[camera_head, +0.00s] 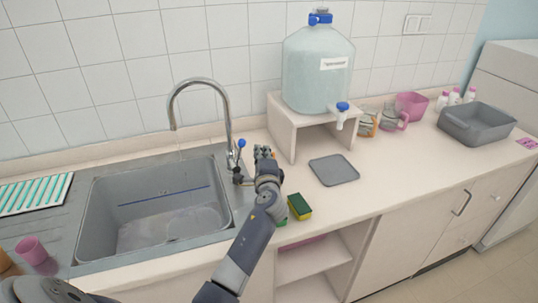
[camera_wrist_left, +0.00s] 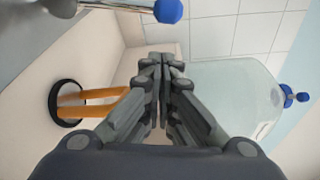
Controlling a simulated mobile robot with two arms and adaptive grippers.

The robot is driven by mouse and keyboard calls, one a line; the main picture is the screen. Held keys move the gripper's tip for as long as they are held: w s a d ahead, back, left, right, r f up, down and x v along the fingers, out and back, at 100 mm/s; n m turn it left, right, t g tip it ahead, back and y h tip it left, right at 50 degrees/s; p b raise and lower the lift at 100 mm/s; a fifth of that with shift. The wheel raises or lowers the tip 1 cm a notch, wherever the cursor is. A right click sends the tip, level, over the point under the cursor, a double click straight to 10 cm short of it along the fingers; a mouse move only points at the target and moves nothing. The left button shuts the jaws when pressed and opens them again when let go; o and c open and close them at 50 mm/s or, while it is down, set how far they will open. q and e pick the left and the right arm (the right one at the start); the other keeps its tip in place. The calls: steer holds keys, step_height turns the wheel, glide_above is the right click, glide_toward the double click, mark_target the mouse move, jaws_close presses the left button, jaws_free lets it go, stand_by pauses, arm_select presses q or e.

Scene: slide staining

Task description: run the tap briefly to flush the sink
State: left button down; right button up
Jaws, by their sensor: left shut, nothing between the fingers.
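The chrome tap (camera_head: 226,115) arches over the grey sink (camera_head: 101,205). Its lever with a blue ball tip (camera_head: 241,143) stands at the base of the tap, on its right side. In the left wrist view the blue ball (camera_wrist_left: 168,11) and its silver lever show at the top edge. My left gripper (camera_head: 264,152) is just right of the lever, apart from it. In the left wrist view its fingers (camera_wrist_left: 160,62) are shut with nothing between them. A faint line hangs below the spout; I cannot tell whether it is water. My right gripper is not in view.
A water carboy (camera_head: 315,75) stands on a white stand (camera_head: 281,125) behind my gripper. A yellow-green sponge (camera_head: 299,207) and a grey tray (camera_head: 334,171) lie to the right. A pink cup (camera_head: 32,250) is left of the sink. An orange object (camera_wrist_left: 100,102) shows in the wrist view.

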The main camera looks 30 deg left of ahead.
mark_target(238, 155)
arm_select(q)
steer(key=s+a+n, duration=0.1)
steer(key=s+a+r+n+b, duration=0.1)
steer(key=s+a+n+b, duration=0.1)
steer(key=shift+s+a+r+t+y, duration=0.1)
steer(key=shift+a+r+t+y, duration=0.2)
steer(key=shift+a+r+t, duration=0.1)
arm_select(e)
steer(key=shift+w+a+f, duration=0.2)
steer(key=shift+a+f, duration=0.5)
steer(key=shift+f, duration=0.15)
arm_select(q)
steer(key=shift+d, duration=0.1)
